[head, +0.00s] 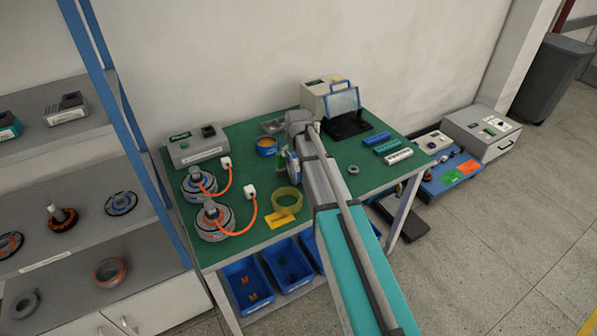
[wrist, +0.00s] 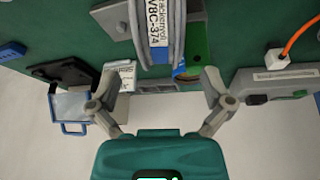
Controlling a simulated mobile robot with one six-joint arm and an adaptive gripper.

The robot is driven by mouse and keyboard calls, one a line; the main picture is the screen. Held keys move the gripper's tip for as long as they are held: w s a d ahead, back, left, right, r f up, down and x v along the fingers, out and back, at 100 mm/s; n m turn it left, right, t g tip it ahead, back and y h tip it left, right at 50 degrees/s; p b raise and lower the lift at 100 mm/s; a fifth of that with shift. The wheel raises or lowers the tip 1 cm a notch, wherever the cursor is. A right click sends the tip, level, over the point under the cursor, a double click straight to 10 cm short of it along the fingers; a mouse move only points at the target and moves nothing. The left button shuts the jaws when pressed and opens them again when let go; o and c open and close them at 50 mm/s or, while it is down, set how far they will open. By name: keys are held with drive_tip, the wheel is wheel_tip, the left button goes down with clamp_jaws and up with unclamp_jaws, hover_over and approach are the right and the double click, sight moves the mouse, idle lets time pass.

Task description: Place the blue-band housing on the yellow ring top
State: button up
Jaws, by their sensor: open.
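The yellow ring (head: 287,201) lies on the green table near its front edge, behind a yellow card (head: 282,221). A grey, banded round part with a blue patch and a printed label, seemingly the blue-band housing (wrist: 160,57), is seen edge-on in the wrist view; its top runs out of frame. In the head view it seems to stand on edge (head: 293,167) beside my arm, partly hidden. My arm hides the fingers in the head view.
A blue round item (head: 266,146) sits behind the housing. Two motor units (head: 214,220) with orange cables stand at left by a grey box (head: 198,146). A black stand (head: 348,124) and connector strips (head: 393,146) are at right. Table surface right of the yellow ring is under my arm.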

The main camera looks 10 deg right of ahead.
drive_tip(key=shift+b+x, duration=0.5)
drive_tip(key=shift+x, duration=0.3)
drive_tip(key=c, duration=1.4)
